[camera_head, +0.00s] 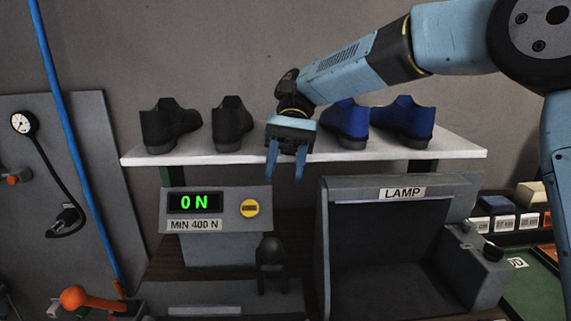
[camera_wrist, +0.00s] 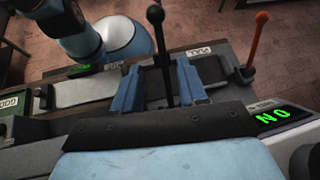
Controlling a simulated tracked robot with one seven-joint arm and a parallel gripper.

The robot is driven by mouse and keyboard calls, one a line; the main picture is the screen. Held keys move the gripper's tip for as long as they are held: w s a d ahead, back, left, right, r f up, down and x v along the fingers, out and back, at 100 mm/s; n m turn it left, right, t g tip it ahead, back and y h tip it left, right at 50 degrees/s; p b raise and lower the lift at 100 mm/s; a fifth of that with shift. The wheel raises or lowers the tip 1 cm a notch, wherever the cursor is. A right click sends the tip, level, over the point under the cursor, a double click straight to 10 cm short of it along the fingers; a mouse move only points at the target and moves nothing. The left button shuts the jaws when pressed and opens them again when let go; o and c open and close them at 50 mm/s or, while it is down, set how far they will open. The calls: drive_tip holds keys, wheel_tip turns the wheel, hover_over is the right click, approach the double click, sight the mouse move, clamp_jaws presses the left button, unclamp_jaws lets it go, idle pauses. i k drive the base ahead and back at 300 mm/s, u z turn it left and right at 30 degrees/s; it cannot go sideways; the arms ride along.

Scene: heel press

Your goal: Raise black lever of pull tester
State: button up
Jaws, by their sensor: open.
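The pull tester (camera_head: 230,227) is a grey box with a green "0 N" display, a "MIN 400 N" label and a yellow button. Its black lever (camera_wrist: 161,50) has a small round knob and shows between my fingers in the wrist view, near a "PULL" label. In the head view a dark, round-topped upright piece (camera_head: 271,265) stands in front of the tester; I cannot tell if it is this lever. My gripper (camera_head: 285,175) is open and points down, above the tester and in front of the shelf. No contact with the lever is visible.
An orange-knobbed lever (camera_head: 75,297) stands at the front left. A white shelf (camera_head: 300,158) with black shoes (camera_head: 168,125) and blue shoes (camera_head: 403,117) is behind my gripper. A grey lamp box (camera_head: 400,245) stands to the right. A blue pole (camera_head: 75,140) rises at left.

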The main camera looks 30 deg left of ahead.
sight(270, 251)
drive_tip(key=z, duration=0.2)
drive_tip(key=k, duration=2.1)
drive_tip(key=u, duration=0.15)
drive_tip(key=i, duration=0.5)
drive_tip(key=u, duration=0.05)
